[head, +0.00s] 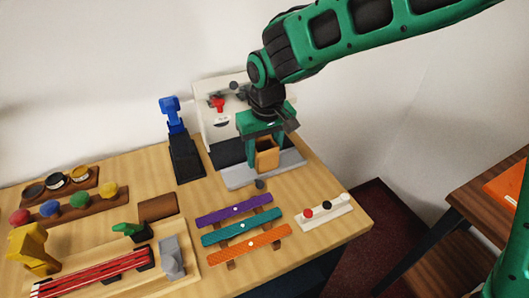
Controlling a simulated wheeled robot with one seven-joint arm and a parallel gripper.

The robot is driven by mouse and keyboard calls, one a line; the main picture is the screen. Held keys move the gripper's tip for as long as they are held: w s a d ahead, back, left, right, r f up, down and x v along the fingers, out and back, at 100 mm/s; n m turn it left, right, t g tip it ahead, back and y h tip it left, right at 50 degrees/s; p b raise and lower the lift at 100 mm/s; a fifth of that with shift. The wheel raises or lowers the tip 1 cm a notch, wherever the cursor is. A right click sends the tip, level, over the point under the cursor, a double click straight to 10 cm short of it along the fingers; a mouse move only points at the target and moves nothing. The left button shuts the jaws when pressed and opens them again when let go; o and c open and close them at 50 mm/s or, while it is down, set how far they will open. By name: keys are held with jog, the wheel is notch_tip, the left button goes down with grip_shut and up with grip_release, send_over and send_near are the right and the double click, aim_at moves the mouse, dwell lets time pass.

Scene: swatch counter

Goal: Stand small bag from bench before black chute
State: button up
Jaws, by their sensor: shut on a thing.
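My gripper (264,142) is green and points down at the back right of the wooden bench. It is shut on a small tan-brown bag (268,160), which is upright between the fingers. The bag is above or on a light grey base plate (245,177); I cannot tell whether it touches. A black sloped surface (226,154), perhaps the black chute, lies left of the gripper in front of a white panel (211,119). My gripper and arm hide part of the panel and of the area behind the bag.
A blue device on a black base (186,159) stands left of the panel. A dark knob (259,184) is in front of the plate. Purple (233,209), teal and orange bars and a white block with buttons (324,211) lie nearer. The bench's right edge is close.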

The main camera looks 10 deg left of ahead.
jog(key=shift+f, duration=0.3)
jog(key=o, duration=1.1)
jog(key=r, duration=0.7)
jog(key=s+r, duration=0.1)
jog(key=r, duration=0.2)
jog(key=shift+d+r, duration=0.35)
jog(key=shift+d, duration=0.05)
